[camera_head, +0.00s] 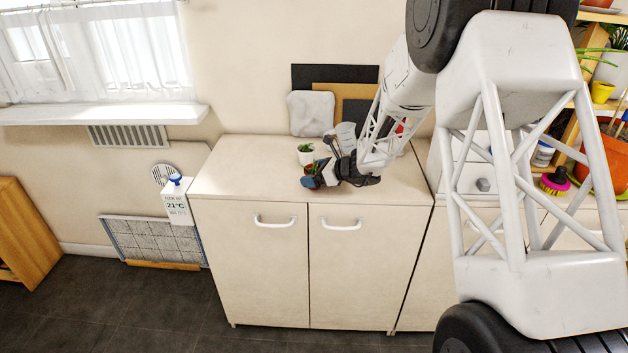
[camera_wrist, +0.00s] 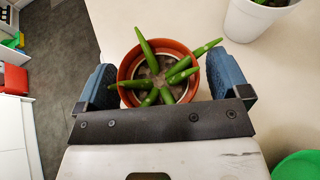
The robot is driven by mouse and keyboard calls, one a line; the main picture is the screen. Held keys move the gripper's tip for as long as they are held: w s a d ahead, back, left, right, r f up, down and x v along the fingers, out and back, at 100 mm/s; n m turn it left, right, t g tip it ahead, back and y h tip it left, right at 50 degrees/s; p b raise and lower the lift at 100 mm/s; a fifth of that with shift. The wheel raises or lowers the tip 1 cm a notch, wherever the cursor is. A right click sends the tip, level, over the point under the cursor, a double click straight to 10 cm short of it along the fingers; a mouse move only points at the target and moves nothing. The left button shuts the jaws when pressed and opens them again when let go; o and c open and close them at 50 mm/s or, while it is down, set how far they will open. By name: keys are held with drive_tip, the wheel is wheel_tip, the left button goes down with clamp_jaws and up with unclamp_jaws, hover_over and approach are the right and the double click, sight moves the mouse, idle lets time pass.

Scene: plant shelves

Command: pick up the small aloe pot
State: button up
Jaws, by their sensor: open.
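The small aloe pot (camera_wrist: 158,74) is a terracotta pot with green pointed leaves and grey soil. In the wrist view it stands upright between the two blue fingers of my gripper (camera_wrist: 162,84). The gripper is open, with a finger on each side of the pot and a narrow gap showing at each side. In the head view the aloe pot (camera_head: 310,170) is near the front edge of the cabinet top, partly hidden by my gripper (camera_head: 318,175).
A white pot with a green plant (camera_head: 306,153) stands just behind the aloe pot; it also shows in the wrist view (camera_wrist: 258,14). A green round thing (camera_wrist: 298,166) is at the lower right of the wrist view. The cabinet top (camera_head: 240,165) is clear to the left.

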sight(314, 173)
idle(0.4)
drive_tip(key=c, duration=1)
drive_tip(key=shift+r, duration=0.4)
drive_tip(key=shift+r, duration=1.35)
drive_tip(key=s+d, duration=0.2)
drive_tip(key=s, duration=0.5)
drive_tip(key=s+d+r, duration=0.1)
drive_tip(key=s+d, duration=0.1)
drive_tip(key=s, duration=0.6)
drive_tip(key=shift+r, duration=0.25)
drive_tip(key=shift+s, duration=0.25)
